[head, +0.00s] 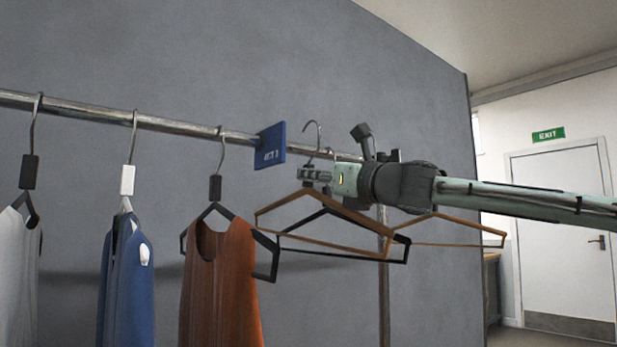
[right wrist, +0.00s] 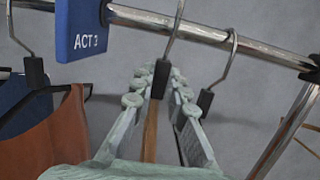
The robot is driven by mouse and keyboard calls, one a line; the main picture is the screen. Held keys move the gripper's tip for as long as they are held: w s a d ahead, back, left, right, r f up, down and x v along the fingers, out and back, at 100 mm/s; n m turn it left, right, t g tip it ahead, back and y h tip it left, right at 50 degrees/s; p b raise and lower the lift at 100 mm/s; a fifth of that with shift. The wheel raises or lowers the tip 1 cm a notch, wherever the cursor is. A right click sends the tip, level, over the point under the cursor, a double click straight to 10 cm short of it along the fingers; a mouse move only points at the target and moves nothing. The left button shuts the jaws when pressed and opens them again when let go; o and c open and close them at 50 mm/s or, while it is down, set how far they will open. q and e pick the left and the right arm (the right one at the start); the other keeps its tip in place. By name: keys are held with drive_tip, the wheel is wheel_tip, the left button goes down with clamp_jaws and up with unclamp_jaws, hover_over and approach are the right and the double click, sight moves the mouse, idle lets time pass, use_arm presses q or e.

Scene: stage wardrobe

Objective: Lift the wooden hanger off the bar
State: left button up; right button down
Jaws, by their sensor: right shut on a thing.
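The wooden hanger (head: 322,236) is empty and hangs from my right gripper (head: 318,176). In the right wrist view its wooden neck (right wrist: 150,138) lies between the fingers of my right gripper (right wrist: 163,92), just below a black block (right wrist: 160,80). The gripper is shut on it. In the head view its hook (head: 313,124) stands above the line of the metal bar (head: 175,126). In the right wrist view the hook runs up past the bar (right wrist: 190,30) and its top is out of frame. My left gripper is not in view.
A black empty hanger (head: 345,256) hangs close behind the wooden one. A second wooden hanger (head: 450,242) is to the right. A blue ACT sign (head: 271,145) is on the bar to the left, with orange (head: 222,280), blue (head: 126,275) and pale (head: 15,270) garments beyond.

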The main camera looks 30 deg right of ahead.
drive_tip(key=shift+s+d+r, duration=0.1)
drive_tip(key=shift+s, duration=1.6)
